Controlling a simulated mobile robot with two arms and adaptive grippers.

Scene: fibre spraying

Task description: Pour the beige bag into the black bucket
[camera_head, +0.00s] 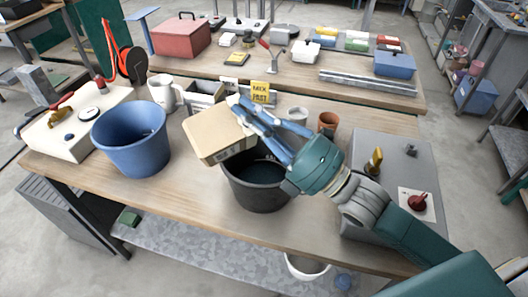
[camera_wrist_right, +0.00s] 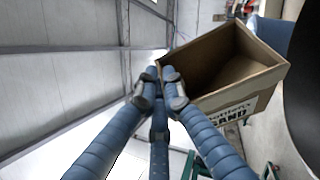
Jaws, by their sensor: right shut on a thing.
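The beige bag (camera_head: 218,134) looks like a stiff, open-topped box and hangs tilted over the left back rim of the black bucket (camera_head: 262,196). My right gripper (camera_head: 243,108) is shut on the bag's edge, with its blue fingers reaching across above the bucket. In the right wrist view, my right gripper (camera_wrist_right: 162,76) pinches a corner of the bag (camera_wrist_right: 240,92). Its open mouth and inner walls show there, with the word "SAND" on its side. No material is visibly falling. The bucket stands upright on the bench, its inside dark and partly hidden. My left gripper is out of view.
A blue bucket (camera_head: 131,143) stands left of the black one, with a white mug (camera_head: 162,92) behind it. A small terracotta pot (camera_head: 328,122) and a grey panel (camera_head: 371,165) are on the right. The wooden bench (camera_head: 198,200) is clear in front.

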